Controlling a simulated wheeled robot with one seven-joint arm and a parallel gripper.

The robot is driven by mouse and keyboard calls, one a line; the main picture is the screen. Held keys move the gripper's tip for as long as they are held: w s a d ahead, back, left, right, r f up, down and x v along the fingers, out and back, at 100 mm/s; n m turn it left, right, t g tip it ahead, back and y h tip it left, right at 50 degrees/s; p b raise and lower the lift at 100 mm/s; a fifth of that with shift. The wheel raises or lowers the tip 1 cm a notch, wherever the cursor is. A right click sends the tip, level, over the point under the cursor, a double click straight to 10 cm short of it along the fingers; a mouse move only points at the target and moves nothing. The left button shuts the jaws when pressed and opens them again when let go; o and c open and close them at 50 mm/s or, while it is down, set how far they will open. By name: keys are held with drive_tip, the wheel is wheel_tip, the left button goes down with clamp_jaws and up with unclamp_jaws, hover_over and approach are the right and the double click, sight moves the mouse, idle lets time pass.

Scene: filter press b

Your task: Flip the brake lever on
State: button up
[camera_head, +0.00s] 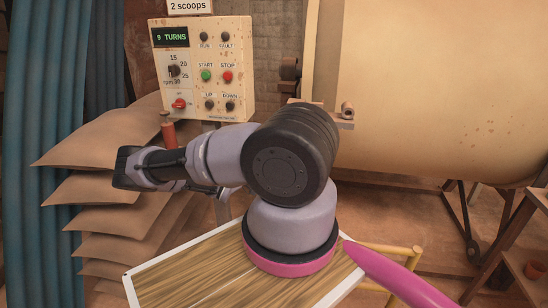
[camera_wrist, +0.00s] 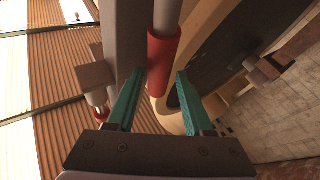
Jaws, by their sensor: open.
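The brake lever appears to be the grey rod with a red grip (camera_wrist: 161,62) in the wrist view. The red grip lies in line with the gap between the two teal fingers of my gripper (camera_wrist: 161,76), near their tips. The fingers are apart and not closed on it; I cannot tell how deep the grip sits between them. In the head view a red grip (camera_head: 169,134) shows below the control panel, above my forearm. My gripper's fingers cannot be made out in the head view.
The control panel (camera_head: 203,70) reads "9 TURNS" and has several buttons. Stacked brown sacks (camera_head: 95,140) stand at left, and a large cream drum (camera_head: 430,90) fills the right. A grey post (camera_wrist: 117,40) stands close left of the grip in the wrist view.

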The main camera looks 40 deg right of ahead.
drive_tip(key=shift+s+d+r, duration=0.15)
drive_tip(key=shift+d+r, duration=0.1)
drive_tip(key=shift+d, duration=0.25)
clamp_jaws()
idle(1.2)
